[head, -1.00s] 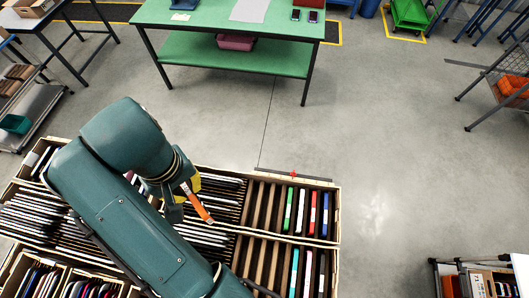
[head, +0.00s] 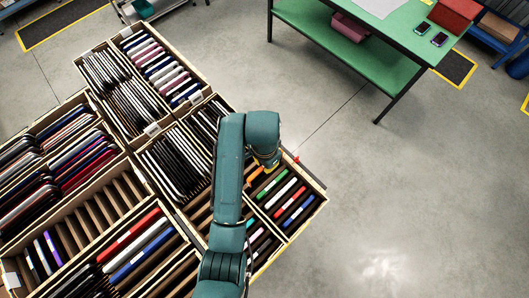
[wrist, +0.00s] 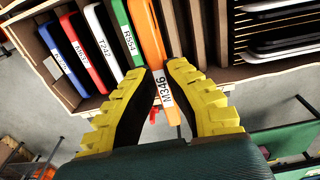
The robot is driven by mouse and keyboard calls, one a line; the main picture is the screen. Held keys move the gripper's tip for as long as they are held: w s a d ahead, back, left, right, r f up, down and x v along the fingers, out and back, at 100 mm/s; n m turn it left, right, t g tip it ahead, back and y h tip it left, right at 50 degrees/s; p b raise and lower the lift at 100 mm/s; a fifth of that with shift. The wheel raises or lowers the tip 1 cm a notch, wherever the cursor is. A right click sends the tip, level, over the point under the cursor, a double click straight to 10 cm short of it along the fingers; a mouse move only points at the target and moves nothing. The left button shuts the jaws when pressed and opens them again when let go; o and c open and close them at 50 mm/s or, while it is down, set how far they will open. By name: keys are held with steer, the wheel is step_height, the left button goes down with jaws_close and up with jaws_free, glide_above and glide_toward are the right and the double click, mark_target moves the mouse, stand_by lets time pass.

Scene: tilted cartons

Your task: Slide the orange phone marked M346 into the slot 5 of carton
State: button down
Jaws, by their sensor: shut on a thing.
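The orange phone marked M346 (wrist: 147,38) is between the yellow fingers of my gripper (wrist: 164,72), its label facing the wrist camera. Its far end is over or among the carton's dividers, beside the green phone R554 (wrist: 122,35); how deep it sits I cannot tell. In the head view, a bit of the orange phone (head: 254,174) shows by my gripper (head: 267,164), above the carton (head: 322,196). The slot numbers are not readable.
Empty divided slots (wrist: 200,35) lie right of the orange phone in the wrist view, with dark devices (wrist: 285,30) beyond. Packed cartons (head: 150,60) crowd the left of the head view. A green table (head: 340,45) stands behind; the floor at right is clear.

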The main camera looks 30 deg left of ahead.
steer(key=shift+s+f, duration=0.15)
steer(key=shift+f, duration=2.3)
steer(key=shift+f+b, duration=1.2)
steer(key=shift+f, duration=1)
steer(key=shift+f, duration=0.25)
steer(key=c, duration=1.2)
jaws_free()
steer(key=shift+o, duration=0.2)
step_height(320, 180, up, 12)
